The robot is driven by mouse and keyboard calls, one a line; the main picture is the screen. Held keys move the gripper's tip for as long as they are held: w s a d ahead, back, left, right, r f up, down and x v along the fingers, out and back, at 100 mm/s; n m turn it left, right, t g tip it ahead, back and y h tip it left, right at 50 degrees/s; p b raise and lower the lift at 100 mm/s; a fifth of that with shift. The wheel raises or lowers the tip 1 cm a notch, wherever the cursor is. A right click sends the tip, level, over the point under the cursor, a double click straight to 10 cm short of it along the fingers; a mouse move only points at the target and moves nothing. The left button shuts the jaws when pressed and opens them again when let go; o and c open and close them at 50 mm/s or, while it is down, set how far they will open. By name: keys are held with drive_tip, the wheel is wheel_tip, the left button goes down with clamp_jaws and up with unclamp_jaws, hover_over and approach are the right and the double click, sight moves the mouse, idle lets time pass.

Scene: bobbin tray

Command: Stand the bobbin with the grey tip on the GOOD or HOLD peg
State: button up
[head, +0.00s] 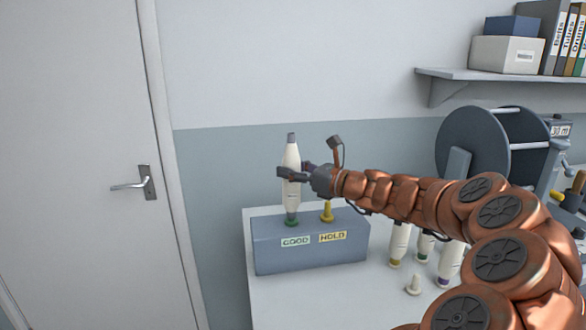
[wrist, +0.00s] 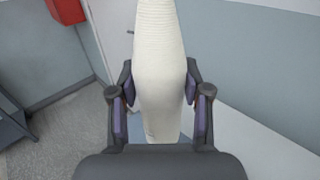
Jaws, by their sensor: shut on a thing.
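The bobbin with the grey tip (head: 291,160) is white and upright in the head view. Its lower end is right at the green GOOD peg (head: 291,222); I cannot tell whether it is fully seated. My gripper (head: 289,173) is shut on the bobbin around its middle. In the wrist view the bobbin (wrist: 160,75) stands between the two fingers of my gripper (wrist: 160,110), and its tip is out of frame. The yellow HOLD peg (head: 327,211) is bare, on the same blue-grey block (head: 310,258).
Several other bobbins (head: 399,245) stand on the white table (head: 330,300) to the right, partly behind my arm. A small pale peg-like piece (head: 413,285) stands in front of them. A reel machine (head: 472,145) and a shelf (head: 500,75) are at the right. A door (head: 80,150) is at the left.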

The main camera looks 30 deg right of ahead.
drive_tip(key=shift+f+b, duration=0.3)
drive_tip(key=shift+f, duration=0.35)
drive_tip(key=o, duration=1.4)
drive_tip(key=shift+v, duration=6)
drive_tip(key=shift+a, duration=0.1)
